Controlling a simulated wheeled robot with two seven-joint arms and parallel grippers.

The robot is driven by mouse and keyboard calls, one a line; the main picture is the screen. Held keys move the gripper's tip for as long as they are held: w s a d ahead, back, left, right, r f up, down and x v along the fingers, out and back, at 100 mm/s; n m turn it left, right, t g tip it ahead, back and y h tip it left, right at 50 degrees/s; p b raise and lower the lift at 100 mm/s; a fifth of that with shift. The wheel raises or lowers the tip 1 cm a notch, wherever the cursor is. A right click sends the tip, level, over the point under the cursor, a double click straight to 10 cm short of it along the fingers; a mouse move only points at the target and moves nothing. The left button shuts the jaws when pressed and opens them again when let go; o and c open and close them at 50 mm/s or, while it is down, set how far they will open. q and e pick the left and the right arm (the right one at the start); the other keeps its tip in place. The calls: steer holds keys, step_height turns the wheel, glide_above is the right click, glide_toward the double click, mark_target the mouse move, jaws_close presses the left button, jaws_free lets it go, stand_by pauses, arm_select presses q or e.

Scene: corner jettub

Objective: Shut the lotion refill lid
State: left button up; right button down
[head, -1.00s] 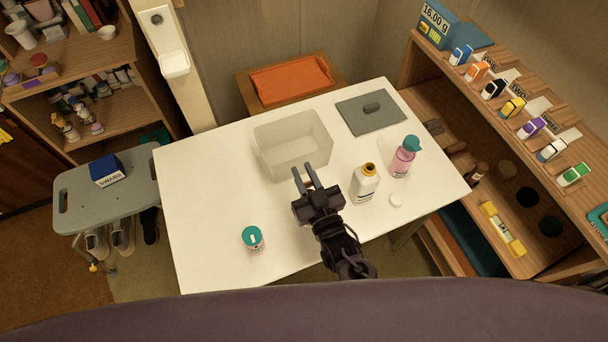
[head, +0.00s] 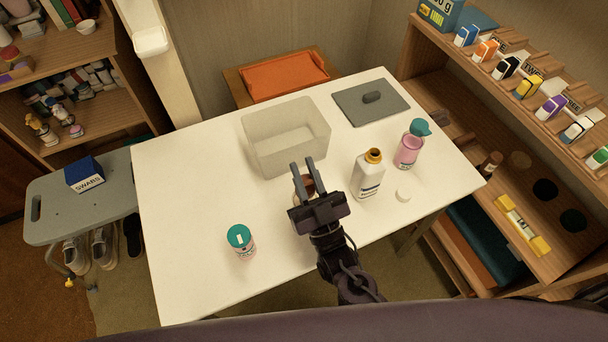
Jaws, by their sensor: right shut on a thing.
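A pink bottle (head: 408,153) with a teal lid (head: 419,128) stands at the right of the white table; the lid looks tilted at its top. A white bottle (head: 367,178) with an amber, open-looking neck stands left of it. I cannot tell from labels which is the lotion refill. My right gripper (head: 303,168) is left of the white bottle, in front of the clear bin. Its fingers are closed around a brownish thing (head: 308,184), mostly hidden by the gripper. My left gripper is out of view.
A clear bin (head: 252,145) and a grey board (head: 350,103) are at the table's back. A teal-lidded jar (head: 241,240) stands front left. The table's left part is clear. A wooden shelf (head: 470,115) borders the right.

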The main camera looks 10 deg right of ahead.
mark_target(309, 184)
steer(key=shift+f, duration=0.1)
stand_by(0.3)
steer(key=c, duration=1.3)
jaws_free()
steer(key=b+v, duration=0.2)
steer(key=v, duration=0.4)
steer(key=shift+s+d, duration=0.1)
steer(key=shift+s, duration=0.15)
steer(key=s+d, duration=0.1)
steer(key=s, duration=0.2)
steer(key=s+d, duration=0.1)
steer(key=s, duration=0.2)
steer(key=s+d, duration=0.1)
steer(key=s, duration=0.3)
steer(key=shift+d+r+b, duration=0.15)
steer(key=shift+r+b, duration=0.2)
steer(key=shift+b, duration=0.05)
